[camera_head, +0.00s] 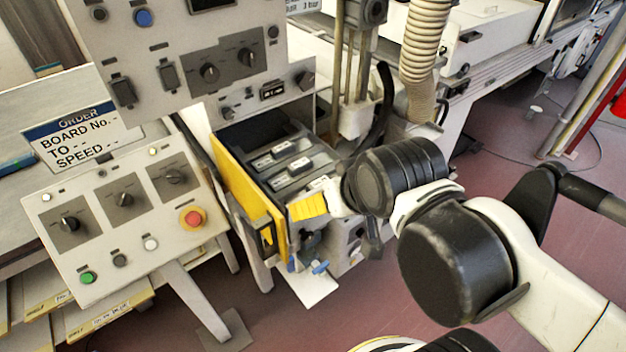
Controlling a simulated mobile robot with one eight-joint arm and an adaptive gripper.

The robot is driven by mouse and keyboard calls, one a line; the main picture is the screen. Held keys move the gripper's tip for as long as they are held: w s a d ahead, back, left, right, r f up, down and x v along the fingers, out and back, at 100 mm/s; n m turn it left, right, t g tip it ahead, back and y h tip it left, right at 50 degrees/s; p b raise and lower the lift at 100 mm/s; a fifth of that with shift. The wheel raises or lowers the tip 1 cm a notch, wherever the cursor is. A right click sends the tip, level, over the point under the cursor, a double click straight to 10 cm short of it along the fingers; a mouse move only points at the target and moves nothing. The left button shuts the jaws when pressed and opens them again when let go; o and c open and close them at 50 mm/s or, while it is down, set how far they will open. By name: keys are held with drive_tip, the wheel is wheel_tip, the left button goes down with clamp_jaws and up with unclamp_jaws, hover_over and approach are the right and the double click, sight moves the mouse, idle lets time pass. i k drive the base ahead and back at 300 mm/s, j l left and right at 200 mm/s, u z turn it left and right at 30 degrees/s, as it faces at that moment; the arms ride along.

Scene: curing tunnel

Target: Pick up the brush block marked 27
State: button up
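Several dark brush blocks with small white labels lie in an open drawer (240,190) with a yellow front, below the control panel. One labelled block (284,151) is toward the back and another (300,170) is nearer the arm. The label print is too small to read, so I cannot tell which block is marked 27. My wrist hides part of the drawer's right side. I cannot see whether the fingers are apart or hold anything.
A sloping control panel (125,215) with a red stop button (193,217) stands left of the drawer. An upright panel (190,65) rises behind it. A ribbed hose (424,45) hangs behind my wrist. The reddish floor (510,190) is mostly open at the right.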

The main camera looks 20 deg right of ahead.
sight(296, 171)
drive_tip(key=i+l+u, duration=0.15)
drive_tip(key=l, duration=0.35)
drive_tip(key=i+l+u, duration=0.1)
drive_tip(key=l, duration=0.4)
drive_tip(key=i+l+u, duration=0.15)
drive_tip(key=l, duration=0.35)
drive_tip(key=i+l+u, duration=0.1)
drive_tip(key=l, duration=0.4)
drive_tip(key=i+l+u, duration=0.15)
drive_tip(key=l, duration=0.4)
drive_tip(key=k, duration=0.05)
